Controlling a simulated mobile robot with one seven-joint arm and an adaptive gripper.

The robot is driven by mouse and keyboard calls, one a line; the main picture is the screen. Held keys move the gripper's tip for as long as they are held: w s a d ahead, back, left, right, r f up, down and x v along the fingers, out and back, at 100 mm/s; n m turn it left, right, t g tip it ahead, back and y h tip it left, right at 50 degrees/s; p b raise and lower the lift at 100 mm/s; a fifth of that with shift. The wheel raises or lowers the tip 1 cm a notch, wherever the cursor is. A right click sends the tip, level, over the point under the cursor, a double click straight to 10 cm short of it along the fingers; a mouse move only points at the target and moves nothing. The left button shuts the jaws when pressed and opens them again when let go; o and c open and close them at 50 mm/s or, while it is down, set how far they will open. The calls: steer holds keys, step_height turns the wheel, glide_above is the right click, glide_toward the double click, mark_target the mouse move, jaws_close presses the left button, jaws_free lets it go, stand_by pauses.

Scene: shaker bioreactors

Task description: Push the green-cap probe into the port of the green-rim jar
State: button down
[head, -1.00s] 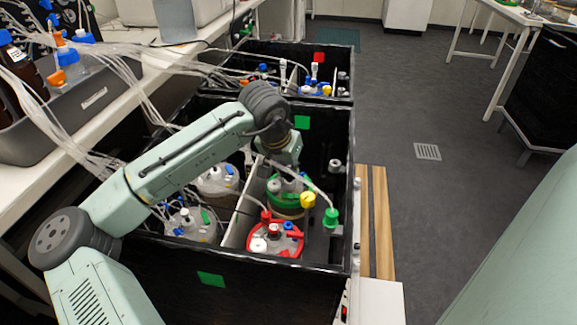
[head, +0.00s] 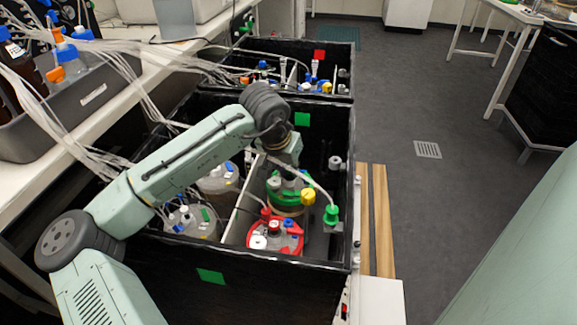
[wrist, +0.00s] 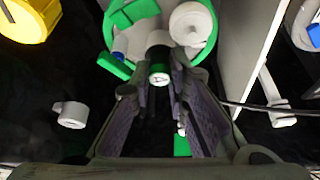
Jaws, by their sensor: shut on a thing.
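The green-rim jar (head: 283,196) stands in the near black box, right of the pale divider. Its green rim and white lid parts (wrist: 190,22) show at the top of the wrist view. My gripper (wrist: 160,70) is over the edge of this jar's lid. Its fingers converge on a slim probe whose end shows a green band (wrist: 159,79) below a pale cylinder. The probe's lower end and the port are hidden, so I cannot tell how far it is in.
A red-rim jar (head: 274,239) stands close in front of the green-rim jar. A yellow cap (head: 308,196) and a green cap (head: 331,214) are to its right, with a pale tube arching over. The divider (wrist: 247,55) is close beside the gripper. Several tubes cross the left side.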

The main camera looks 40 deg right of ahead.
steer(key=c, duration=1.5)
jaws_free()
steer(key=shift+o, duration=0.2)
steer(key=v, duration=1.2)
